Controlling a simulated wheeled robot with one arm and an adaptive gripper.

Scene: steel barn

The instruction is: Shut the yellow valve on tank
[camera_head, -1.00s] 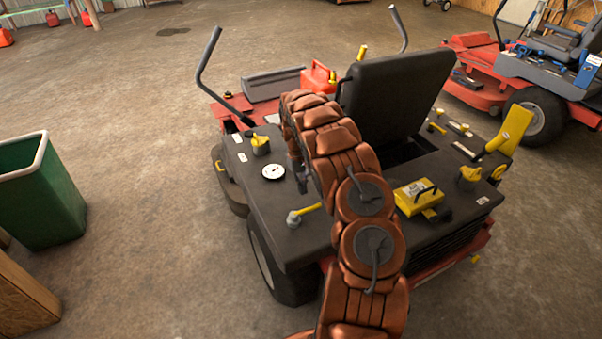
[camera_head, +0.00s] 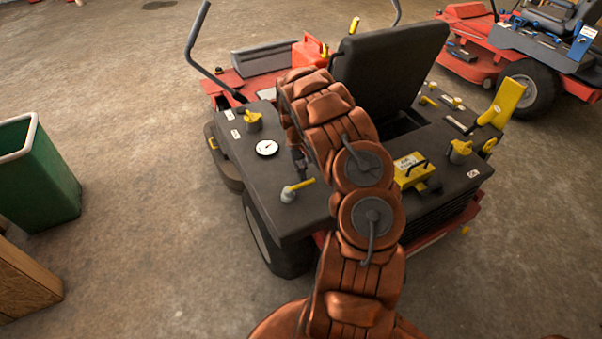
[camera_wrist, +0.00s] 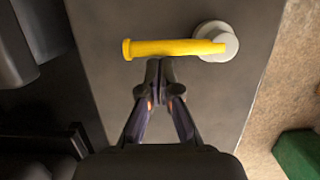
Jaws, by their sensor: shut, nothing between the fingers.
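The yellow valve lever (camera_head: 303,185) sits on a round grey base (camera_head: 288,194) on the near left part of the mower's dark deck (camera_head: 262,205). In the wrist view the yellow lever (camera_wrist: 170,47) lies across the picture, its free end to the left and its grey pivot (camera_wrist: 222,42) to the right. My gripper (camera_wrist: 160,66) is shut and empty, with its tips just below the middle of the lever; I cannot tell whether they touch it. In the head view my gripper (camera_head: 299,168) is partly hidden behind my arm, just above the lever.
Other yellow-topped caps (camera_head: 252,119) and (camera_head: 459,150), a white gauge (camera_head: 267,148), a yellow box (camera_head: 410,168) and the black seat (camera_head: 391,70) stand around the deck. A green bin (camera_head: 50,180) is at left. Open floor lies between bin and mower.

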